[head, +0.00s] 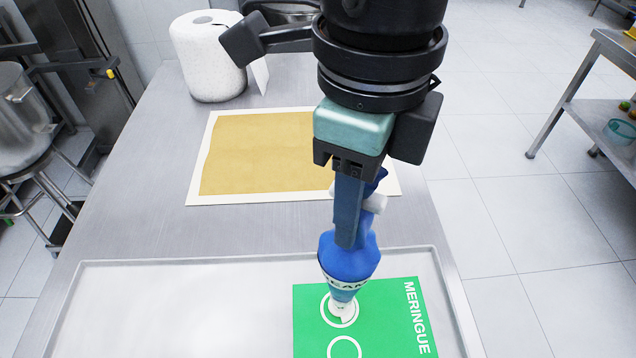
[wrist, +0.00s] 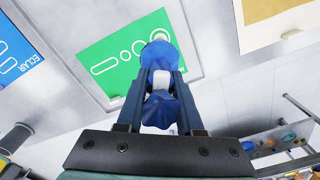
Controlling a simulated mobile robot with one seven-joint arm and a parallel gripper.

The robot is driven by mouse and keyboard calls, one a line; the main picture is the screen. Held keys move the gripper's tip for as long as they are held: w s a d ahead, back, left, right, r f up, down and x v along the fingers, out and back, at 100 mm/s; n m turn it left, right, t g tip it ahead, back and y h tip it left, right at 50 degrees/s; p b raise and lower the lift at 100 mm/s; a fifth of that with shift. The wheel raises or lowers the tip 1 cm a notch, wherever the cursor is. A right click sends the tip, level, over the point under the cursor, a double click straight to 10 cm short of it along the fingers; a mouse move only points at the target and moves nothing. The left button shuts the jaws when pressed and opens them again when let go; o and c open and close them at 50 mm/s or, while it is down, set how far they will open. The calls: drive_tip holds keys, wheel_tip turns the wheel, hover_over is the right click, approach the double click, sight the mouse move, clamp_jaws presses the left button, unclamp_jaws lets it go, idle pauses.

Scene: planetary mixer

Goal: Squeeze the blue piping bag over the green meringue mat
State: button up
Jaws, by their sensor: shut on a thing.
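The blue piping bag (head: 348,257) hangs tip down from my gripper (head: 348,215), which is shut on it near its upper part. The bag's white nozzle tip (head: 341,312) is over a printed white circle at the far end of the green meringue mat (head: 386,325). I cannot tell whether the tip touches the mat. In the wrist view the bag (wrist: 158,54) sits between both fingers, with a white piece between them. The mat (wrist: 108,51) shows its white outlines there, partly hidden by the bag.
The mat lies in a shallow metal tray (head: 180,305) on the steel table (head: 150,210). A tan sheet with a white border (head: 250,155) lies behind the tray. A paper towel roll (head: 207,60) stands at the back left. A blue eclair mat (wrist: 14,52) shows in the wrist view.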

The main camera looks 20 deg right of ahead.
drive_tip(key=shift+c, duration=0.9)
drive_tip(key=shift+r, duration=0.15)
drive_tip(key=shift+r+p, duration=1.65)
drive_tip(key=shift+r, duration=0.55)
drive_tip(key=shift+f, duration=0.1)
